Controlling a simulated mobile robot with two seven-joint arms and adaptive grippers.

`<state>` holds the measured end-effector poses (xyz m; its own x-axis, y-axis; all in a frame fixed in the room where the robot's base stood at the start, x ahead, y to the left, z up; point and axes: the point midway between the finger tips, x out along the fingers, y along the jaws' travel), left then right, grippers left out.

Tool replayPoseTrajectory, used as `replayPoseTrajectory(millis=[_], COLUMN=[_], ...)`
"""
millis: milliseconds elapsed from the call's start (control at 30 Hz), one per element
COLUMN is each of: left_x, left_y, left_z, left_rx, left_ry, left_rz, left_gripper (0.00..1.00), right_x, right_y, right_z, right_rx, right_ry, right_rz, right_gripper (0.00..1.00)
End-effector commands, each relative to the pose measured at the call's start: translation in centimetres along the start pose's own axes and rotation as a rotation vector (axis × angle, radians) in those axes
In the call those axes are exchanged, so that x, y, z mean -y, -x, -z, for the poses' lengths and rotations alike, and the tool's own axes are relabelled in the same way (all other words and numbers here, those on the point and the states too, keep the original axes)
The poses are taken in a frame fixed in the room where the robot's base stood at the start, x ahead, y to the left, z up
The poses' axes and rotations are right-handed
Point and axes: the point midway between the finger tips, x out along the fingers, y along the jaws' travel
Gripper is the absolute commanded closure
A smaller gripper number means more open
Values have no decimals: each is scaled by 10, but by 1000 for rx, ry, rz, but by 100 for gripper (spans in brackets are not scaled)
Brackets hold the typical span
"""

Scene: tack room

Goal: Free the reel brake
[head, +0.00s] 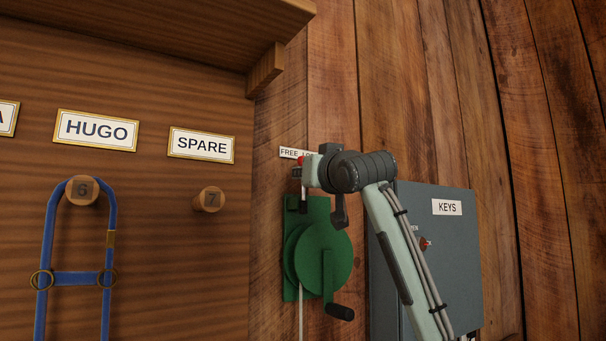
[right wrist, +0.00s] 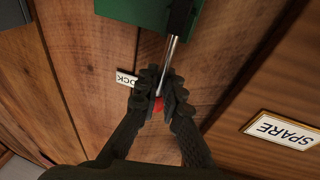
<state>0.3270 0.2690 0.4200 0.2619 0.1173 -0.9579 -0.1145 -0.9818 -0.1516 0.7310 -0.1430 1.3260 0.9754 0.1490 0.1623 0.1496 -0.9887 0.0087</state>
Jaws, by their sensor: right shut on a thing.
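The green reel (head: 324,256) is fixed to the plank wall, with a dark-handled crank at its lower right. Its brake lever is a thin metal rod (right wrist: 170,52) with a red knob (head: 301,160); the red end also shows between my fingers in the right wrist view (right wrist: 158,108). My right gripper (right wrist: 163,85) is shut on the lever near the knob. A FREE/LOCK label (head: 290,153) sits behind the lever top, partly covered by my gripper in both views. I cannot tell exactly which word the lever points to. My left gripper is in neither view.
A grey KEYS cabinet (head: 455,263) stands right of the reel, behind my right arm. A wooden rack (head: 150,210) on the left carries pegs, HUGO and SPARE plates and a blue halter (head: 47,240). A pale line hangs below the reel.

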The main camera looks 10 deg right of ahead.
Motion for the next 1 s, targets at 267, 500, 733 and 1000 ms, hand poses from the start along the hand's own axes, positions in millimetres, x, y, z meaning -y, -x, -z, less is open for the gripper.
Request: replayPoseTrajectory(millis=[267, 500, 733, 1000], left_x=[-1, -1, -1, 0], left_y=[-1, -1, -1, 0], left_z=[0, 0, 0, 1], left_rx=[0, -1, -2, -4], left_ry=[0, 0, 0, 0], left_rz=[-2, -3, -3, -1], left_gripper=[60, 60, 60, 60], right_x=[1, 1, 1, 1], right_y=[0, 0, 0, 12], right_z=[0, 0, 0, 0], right_rx=[-2, -2, -2, -4], right_ry=[9, 8, 7, 7], right_rz=[3, 3, 3, 3], right_gripper=[100, 80, 71, 71])
